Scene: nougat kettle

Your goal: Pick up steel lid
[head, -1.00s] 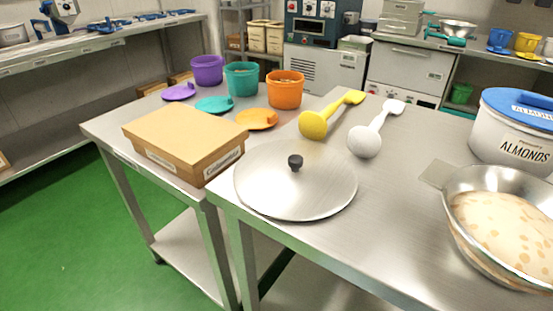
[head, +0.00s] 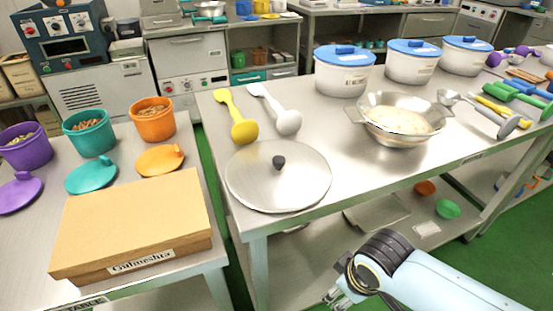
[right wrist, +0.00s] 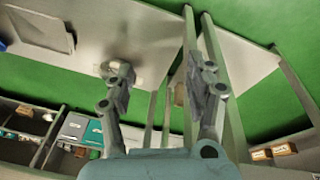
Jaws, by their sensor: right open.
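The steel lid (head: 262,184) is a flat round disc with a black knob (head: 279,162). In the head view it lies flat near the front left corner of the right steel table (head: 330,163). My right gripper (head: 338,299) is low in front of that table, apart from the lid and to its lower right. In the right wrist view its two fingers (right wrist: 155,95) stand wide apart with nothing between them. The lid does not show clearly in the right wrist view. My left gripper is out of view.
A yellow spoon (head: 242,130) and a white spoon (head: 288,121) lie behind the lid. A steel bowl (head: 397,138) with pale contents stands to its right. A cardboard box (head: 135,215) sits on the left table. White tubs with blue lids (head: 343,78) stand behind.

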